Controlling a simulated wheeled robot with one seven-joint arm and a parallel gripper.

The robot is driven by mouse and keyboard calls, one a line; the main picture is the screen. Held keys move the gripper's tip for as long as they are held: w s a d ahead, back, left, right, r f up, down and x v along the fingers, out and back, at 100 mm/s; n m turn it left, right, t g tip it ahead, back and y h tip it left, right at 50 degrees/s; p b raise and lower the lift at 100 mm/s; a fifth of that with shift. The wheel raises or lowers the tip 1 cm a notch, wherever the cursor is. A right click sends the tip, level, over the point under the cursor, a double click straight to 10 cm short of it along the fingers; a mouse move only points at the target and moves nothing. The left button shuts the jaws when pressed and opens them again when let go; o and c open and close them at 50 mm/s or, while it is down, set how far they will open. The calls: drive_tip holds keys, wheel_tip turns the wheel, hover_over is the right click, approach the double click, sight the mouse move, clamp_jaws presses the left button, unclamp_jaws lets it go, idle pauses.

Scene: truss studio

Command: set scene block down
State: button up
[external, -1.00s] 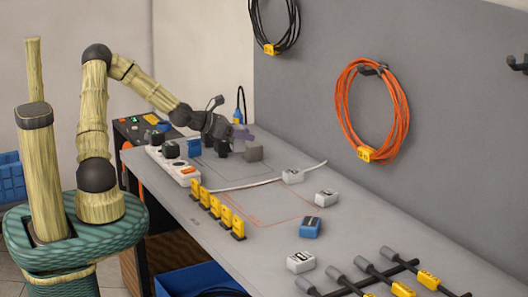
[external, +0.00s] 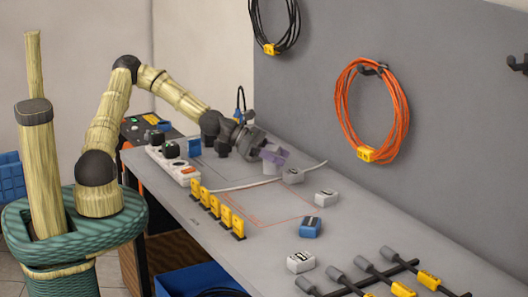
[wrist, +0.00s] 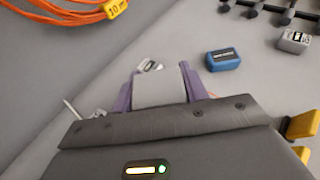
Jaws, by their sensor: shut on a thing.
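My gripper (external: 273,156), with purple fingers, is over the far part of the grey bench. It is shut on a plain pale grey block (wrist: 160,87), which sits between the two fingers in the wrist view. In the external view the block (external: 271,168) shows just below the fingers, partly covered by them. I cannot tell whether its underside touches the bench. A small labelled grey block (external: 292,176) stands close to the right of it.
Another labelled block (external: 326,197), a blue block (external: 310,227) and a white block (external: 301,262) stand along the bench. Yellow number markers (external: 217,208) line the near edge. A white power strip (external: 173,165) lies at the left. A red-outlined area (external: 265,207) is bare.

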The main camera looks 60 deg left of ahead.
drive_tip(key=shift+a+f, duration=0.1)
drive_tip(key=shift+f, duration=3)
drive_tip(key=shift+f+b, duration=0.3)
drive_tip(key=shift+f, duration=1.6)
drive_tip(key=o, duration=1)
drive_tip(key=shift+f, duration=0.1)
